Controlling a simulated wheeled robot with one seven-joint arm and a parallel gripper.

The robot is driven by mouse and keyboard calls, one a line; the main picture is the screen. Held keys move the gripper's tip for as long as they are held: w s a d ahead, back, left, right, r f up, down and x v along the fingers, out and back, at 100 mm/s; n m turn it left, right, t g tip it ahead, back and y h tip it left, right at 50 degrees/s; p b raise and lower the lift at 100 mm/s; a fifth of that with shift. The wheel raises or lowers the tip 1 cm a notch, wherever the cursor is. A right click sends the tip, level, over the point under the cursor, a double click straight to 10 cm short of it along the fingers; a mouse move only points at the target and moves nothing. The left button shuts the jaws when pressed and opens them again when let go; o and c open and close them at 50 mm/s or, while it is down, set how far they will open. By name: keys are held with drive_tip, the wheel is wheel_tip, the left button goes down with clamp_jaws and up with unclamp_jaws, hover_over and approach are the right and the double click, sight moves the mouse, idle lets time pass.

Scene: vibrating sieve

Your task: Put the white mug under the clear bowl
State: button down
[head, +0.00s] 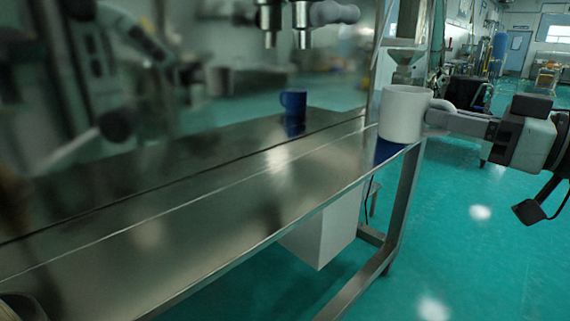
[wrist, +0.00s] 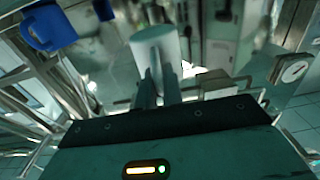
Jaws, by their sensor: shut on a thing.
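The white mug (head: 402,113) is upright at the right end of the metal table in the head view. My gripper (head: 446,117) reaches in from the right and is shut on the mug's handle side. In the wrist view the white mug (wrist: 156,48) shows just beyond the fingertips of my gripper (wrist: 158,82). Whether the mug touches the table or hangs just above it, I cannot tell. I cannot make out a clear bowl in either view.
A blue mug (head: 293,101) stands on the metal table (head: 200,222), left of the white mug; it also shows in the wrist view (wrist: 48,27). A funnel-shaped piece (head: 405,57) shows behind the white mug. The table's front left is clear.

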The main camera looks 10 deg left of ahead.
sight(394, 103)
drive_tip(key=shift+w+d, duration=0.1)
drive_tip(key=shift+d, duration=0.1)
drive_tip(key=p+x, duration=0.2)
drive_tip(key=x, duration=0.4)
drive_tip(key=shift+p, duration=0.3)
drive_tip(key=shift+w+r+p, duration=0.15)
drive_tip(key=shift+r+p, duration=0.1)
drive_tip(key=shift+p, duration=0.95)
drive_tip(key=w+a+p, duration=0.1)
drive_tip(key=p, duration=0.7)
drive_tip(key=shift+a, duration=0.2)
drive_tip(key=shift+a+p, duration=0.1)
drive_tip(key=shift+p, duration=0.55)
